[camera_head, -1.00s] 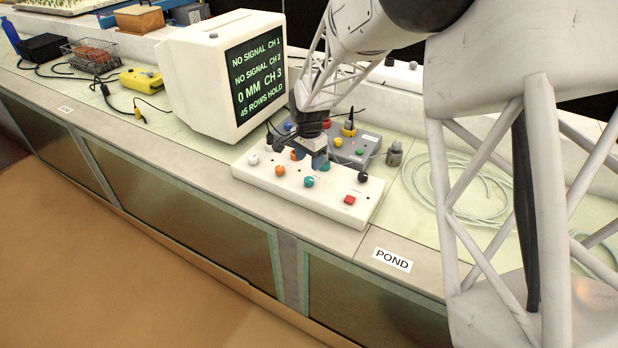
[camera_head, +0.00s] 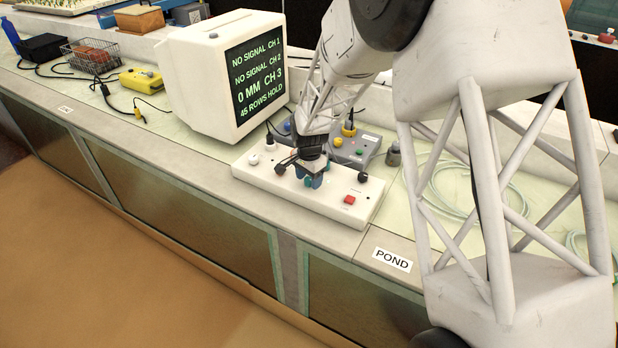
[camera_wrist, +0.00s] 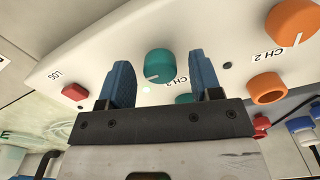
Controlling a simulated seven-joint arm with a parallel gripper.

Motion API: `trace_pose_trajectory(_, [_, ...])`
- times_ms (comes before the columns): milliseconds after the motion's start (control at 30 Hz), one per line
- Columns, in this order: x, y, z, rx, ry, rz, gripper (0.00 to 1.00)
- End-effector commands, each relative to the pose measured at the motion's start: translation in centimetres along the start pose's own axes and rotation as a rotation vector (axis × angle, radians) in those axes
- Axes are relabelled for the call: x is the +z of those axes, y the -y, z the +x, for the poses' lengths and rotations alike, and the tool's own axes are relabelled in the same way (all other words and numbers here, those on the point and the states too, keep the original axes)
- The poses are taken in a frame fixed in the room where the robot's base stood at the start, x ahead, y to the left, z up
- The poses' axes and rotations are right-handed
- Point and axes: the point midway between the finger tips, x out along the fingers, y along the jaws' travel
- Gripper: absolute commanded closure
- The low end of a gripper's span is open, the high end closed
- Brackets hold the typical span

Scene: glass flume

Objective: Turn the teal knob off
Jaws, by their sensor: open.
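A teal knob (camera_wrist: 160,64) stands on the white control panel (camera_wrist: 75,62), between the two blue fingers of my open gripper (camera_wrist: 159,58) in the wrist view. A white mark shows on its lower-left edge. I cannot tell whether the fingers touch it; gaps show on both sides. A second teal part (camera_wrist: 184,98) is mostly hidden behind the gripper body. In the head view my gripper (camera_head: 309,177) is over the middle of the panel (camera_head: 266,181), and little of the teal knob (camera_head: 308,182) shows between the fingers.
Two orange knobs (camera_wrist: 291,22) and (camera_wrist: 267,88) lie right of the fingers in the wrist view. A red button (camera_wrist: 75,92) is at the left. A monitor (camera_head: 205,75) stands behind the panel, beside a grey box (camera_head: 357,150). Coiled hose lies at the right.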

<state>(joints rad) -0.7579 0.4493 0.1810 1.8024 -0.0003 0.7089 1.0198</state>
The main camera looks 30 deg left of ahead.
Motion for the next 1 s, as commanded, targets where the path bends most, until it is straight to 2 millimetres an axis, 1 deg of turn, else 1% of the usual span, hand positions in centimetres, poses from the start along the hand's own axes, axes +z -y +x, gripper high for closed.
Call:
trace_pose_trajectory(200, [0.00,0.00,0.01,0.000,0.000,0.000,0.42])
trace_pose_trajectory(233, [0.00,0.00,0.01,0.000,0.000,0.000,0.45])
trace_pose_trajectory(533, [0.00,0.00,0.01,0.000,0.000,0.000,0.91])
trace_pose_trajectory(767, [-0.01,0.00,0.00,0.000,0.000,-0.010,0.91])
trace_pose_trajectory(1000, [-0.01,0.01,-0.02,0.000,0.000,-0.077,0.91])
